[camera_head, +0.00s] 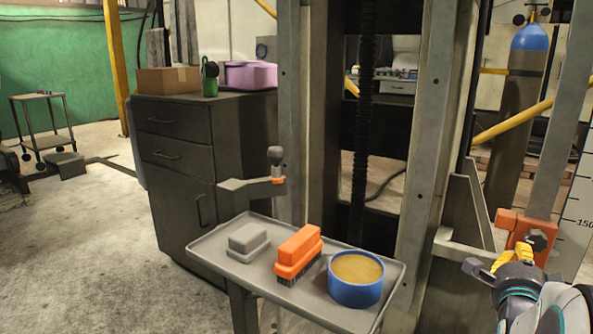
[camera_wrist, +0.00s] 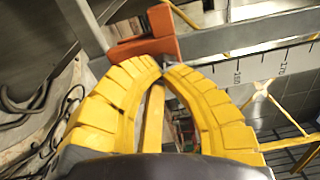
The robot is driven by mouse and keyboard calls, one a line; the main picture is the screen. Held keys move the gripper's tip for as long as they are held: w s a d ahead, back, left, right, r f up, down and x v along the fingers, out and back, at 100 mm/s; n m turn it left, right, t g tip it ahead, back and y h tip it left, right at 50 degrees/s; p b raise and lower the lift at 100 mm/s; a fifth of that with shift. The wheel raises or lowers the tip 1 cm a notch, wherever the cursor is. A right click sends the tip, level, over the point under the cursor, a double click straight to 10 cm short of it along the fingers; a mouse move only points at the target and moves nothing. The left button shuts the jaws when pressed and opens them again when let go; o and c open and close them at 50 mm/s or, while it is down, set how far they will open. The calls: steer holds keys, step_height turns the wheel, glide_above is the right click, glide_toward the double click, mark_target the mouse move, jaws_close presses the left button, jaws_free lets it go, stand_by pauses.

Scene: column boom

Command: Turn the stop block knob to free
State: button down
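The orange stop block (camera_head: 510,224) sits on the upright grey rail at the right of the head view. Its dark knob (camera_head: 538,240) shows on the near face, at an angle I cannot read. The block also shows in the wrist view (camera_wrist: 161,38), just beyond my fingertips, but I cannot make out the knob there. My gripper (camera_head: 520,250) is just below the block, close to the knob; contact is unclear. In the wrist view its yellow fingers (camera_wrist: 163,73) curve in and their tips meet, with nothing visible between them.
A scale plate (camera_head: 580,215) runs beside the rail. To the left, a grey tray (camera_head: 225,273) carries a grey block (camera_head: 248,240), an orange brush (camera_head: 298,250) and a blue tin (camera_head: 356,285). A dark cabinet (camera_head: 178,165) stands behind it.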

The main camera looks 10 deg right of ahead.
steer(key=shift+x, duration=3.2)
steer(key=shift+f, duration=0.1)
steer(key=shift+s+a+f, duration=0.1)
steer(key=shift+s+a, duration=0.25)
steer(key=shift+v, duration=2.5)
steer(key=c, duration=2)
jaws_free()
